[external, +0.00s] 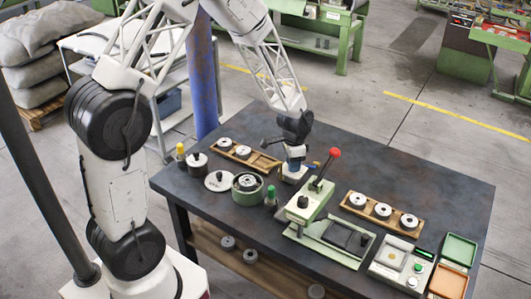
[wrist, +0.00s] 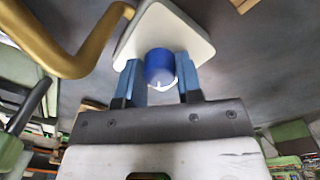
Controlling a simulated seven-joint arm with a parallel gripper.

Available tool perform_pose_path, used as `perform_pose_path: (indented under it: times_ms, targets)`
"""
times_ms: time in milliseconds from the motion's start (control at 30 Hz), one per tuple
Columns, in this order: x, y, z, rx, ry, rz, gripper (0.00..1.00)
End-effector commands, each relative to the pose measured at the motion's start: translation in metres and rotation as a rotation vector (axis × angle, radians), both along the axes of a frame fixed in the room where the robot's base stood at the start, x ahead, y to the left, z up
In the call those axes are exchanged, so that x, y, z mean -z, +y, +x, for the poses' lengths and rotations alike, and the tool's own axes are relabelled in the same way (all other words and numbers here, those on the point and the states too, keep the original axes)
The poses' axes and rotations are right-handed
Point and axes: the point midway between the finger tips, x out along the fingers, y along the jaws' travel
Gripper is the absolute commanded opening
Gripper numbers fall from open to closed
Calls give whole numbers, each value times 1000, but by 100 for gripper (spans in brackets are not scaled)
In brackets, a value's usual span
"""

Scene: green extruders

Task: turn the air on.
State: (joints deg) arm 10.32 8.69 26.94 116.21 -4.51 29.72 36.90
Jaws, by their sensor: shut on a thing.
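The air control is a round blue knob (wrist: 158,68) with a white mark, on a pale square plate (wrist: 195,38) in the wrist view. My gripper (wrist: 160,82) has its two blue fingers on either side of the knob, shut on it.
A gold curved pipe (wrist: 75,62) runs close to the left of my gripper in the wrist view. On the dark table (external: 410,165) stand wooden trays of discs (external: 380,212), a green round pot (external: 248,196) and a control box (external: 401,262). The table's back right is clear.

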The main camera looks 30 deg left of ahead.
Motion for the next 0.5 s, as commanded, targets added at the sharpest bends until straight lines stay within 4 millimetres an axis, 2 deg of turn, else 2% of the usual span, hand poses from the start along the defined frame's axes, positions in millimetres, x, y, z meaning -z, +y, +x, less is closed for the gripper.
perform_pose_path:
  times_ms: [500]
  targets:
    - [0,-1,1,459,-1,0,9]
